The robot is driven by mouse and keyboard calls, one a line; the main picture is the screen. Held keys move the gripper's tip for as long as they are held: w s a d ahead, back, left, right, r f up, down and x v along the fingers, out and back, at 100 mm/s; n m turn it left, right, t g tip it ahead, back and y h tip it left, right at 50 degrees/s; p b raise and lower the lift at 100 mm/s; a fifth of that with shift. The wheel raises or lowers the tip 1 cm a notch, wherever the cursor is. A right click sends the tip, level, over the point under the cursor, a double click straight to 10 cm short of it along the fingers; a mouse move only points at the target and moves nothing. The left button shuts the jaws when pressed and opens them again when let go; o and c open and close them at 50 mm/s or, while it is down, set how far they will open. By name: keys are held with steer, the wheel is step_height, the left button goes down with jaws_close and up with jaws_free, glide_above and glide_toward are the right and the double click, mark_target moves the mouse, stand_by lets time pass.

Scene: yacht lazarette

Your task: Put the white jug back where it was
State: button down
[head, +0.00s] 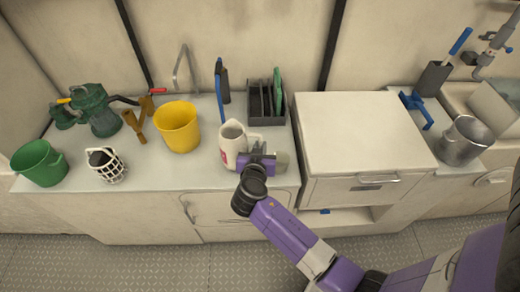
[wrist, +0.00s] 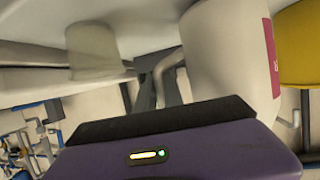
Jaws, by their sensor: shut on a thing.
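The white jug (head: 233,143) with a red label is upright at the front of the counter (head: 140,180), right of the yellow bucket. It also shows large in the wrist view (wrist: 228,60), where the picture looks upside down. My gripper (head: 257,155) is at the jug's right side, by its handle (wrist: 168,72), and is shut on it. I cannot tell whether the jug's base touches the counter.
A pale grey cup (head: 281,160) stands close right of my gripper. A yellow bucket (head: 177,127) is left of the jug. A dark rack (head: 264,103) and a blue-handled brush (head: 220,85) stand behind. A raised white cabinet (head: 360,135) is to the right.

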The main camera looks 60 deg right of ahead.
steer(key=shift+f, duration=0.6)
steer(key=shift+f, duration=0.15)
steer(key=c, duration=1.5)
jaws_free()
steer(key=shift+o, duration=0.2)
